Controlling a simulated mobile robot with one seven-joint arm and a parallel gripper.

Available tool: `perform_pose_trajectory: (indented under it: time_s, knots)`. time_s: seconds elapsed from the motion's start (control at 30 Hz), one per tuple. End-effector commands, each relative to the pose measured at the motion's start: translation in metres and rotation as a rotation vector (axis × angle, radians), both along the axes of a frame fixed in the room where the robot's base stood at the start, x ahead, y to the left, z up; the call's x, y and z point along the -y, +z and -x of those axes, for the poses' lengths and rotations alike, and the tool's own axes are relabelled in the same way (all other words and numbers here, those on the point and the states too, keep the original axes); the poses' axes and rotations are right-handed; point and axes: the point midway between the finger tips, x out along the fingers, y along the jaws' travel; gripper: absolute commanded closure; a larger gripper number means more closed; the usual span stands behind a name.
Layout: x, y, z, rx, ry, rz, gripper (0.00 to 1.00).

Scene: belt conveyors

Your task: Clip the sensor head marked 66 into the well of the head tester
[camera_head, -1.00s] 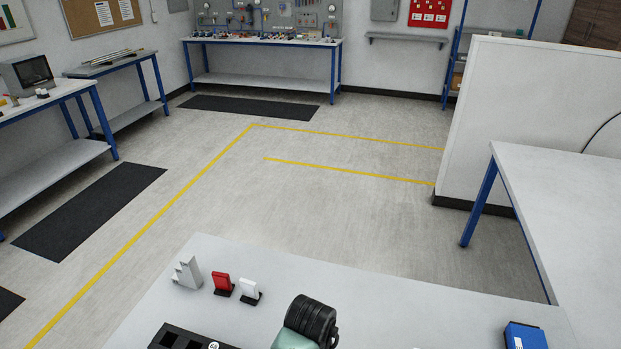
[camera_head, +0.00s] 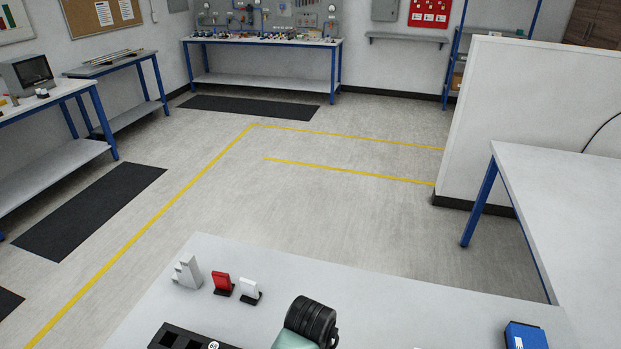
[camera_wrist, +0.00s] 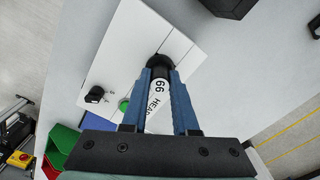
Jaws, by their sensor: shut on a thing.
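In the wrist view my gripper (camera_wrist: 161,74) has its two blue fingers closed on the sensor head (camera_wrist: 160,93). The head is a white cylinder with a black end, and its label shows 66 and HEAD. The head tester (camera_wrist: 133,48) is a white panel below the fingers, with a black knob and a green button. The head's black end lies over the panel. The well is hidden behind the head and fingers, so I cannot tell whether the end is in it. In the head view only part of my arm shows; the gripper is out of frame.
In the wrist view, green (camera_wrist: 66,139) and red (camera_wrist: 49,167) bins lie at lower left, and a dark object (camera_wrist: 228,7) at the top. In the head view, a grey stepped block (camera_head: 187,272), red and white pieces and a black tray (camera_head: 180,338) stand on the bench.

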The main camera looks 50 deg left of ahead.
Motion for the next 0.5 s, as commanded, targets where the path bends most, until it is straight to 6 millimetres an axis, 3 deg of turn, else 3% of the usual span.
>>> perform_pose_trajectory:
  time_s: [0.03, 0.07, 0.23, 0.5]
  knots:
    - [0.0001, 0.0000, 0.0000, 0.000, 0.000, 0.000, 1.00]
    - [0.0001, 0.0000, 0.0000, 0.000, 0.000, 0.000, 0.67]
    - [0.0001, 0.0000, 0.0000, 0.000, 0.000, 0.000, 0.38]
    - [0.0002, 0.0001, 0.0001, 0.000, 0.000, 0.000, 0.38]
